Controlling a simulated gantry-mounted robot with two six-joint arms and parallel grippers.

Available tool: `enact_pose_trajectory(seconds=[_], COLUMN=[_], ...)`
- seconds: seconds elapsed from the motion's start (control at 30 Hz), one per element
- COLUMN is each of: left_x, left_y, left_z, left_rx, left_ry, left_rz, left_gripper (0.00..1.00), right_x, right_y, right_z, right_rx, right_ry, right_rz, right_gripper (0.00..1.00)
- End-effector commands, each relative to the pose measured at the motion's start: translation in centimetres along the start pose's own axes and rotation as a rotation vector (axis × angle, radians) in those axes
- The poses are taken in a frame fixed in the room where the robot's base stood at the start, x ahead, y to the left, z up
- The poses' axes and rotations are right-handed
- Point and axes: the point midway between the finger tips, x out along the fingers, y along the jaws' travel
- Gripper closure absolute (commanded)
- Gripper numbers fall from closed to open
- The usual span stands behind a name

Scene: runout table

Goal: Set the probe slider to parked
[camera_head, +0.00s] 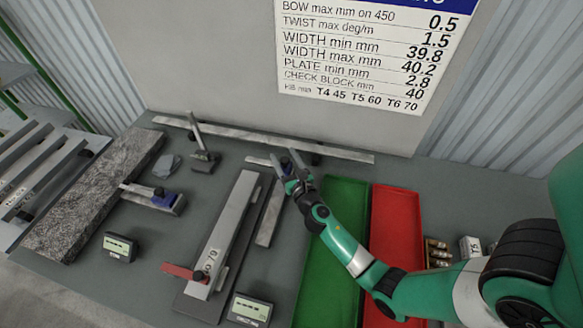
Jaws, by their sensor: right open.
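My right gripper (284,160) is open near the back of the table, with its fingers pointing away from the head. A small dark blue piece (286,164) shows at the fingers, by a short pale bar (258,161); I cannot tell whether the fingers touch it. This may be the probe slider, but its label and position marks cannot be read. Another blue block (163,197) sits on a short metal bar further left. A long flat rail (270,212) runs forward from below the gripper. My left gripper is not in view.
A green tray (329,240) and a red tray (396,215) lie right of the gripper. A long fixture with a red handle (183,272) stands left of it. Two small displays (119,246) (250,310) and a long back bar (340,153) are nearby.

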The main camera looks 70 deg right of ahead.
Motion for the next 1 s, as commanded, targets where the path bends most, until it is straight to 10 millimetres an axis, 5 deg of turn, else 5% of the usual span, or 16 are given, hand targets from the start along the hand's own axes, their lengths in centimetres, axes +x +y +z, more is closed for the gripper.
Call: enact_pose_trajectory(seconds=[0.2, 0.4, 1.0], left_x=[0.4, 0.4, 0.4], left_y=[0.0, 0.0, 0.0], left_z=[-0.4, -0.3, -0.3], left_rx=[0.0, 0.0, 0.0], left_ry=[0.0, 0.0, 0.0], left_rz=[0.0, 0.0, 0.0], left_gripper=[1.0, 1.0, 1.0], right_x=[-5.5, -8.5, -9.0], right_y=[0.1, 0.0, 0.0], right_z=[-0.1, -0.1, 0.0], right_rx=[-0.001, -0.001, 0.0], right_ry=[0.004, 0.001, 0.0], right_rz=[0.002, 0.001, -0.001], right_gripper=[0.33, 0.33, 0.33])
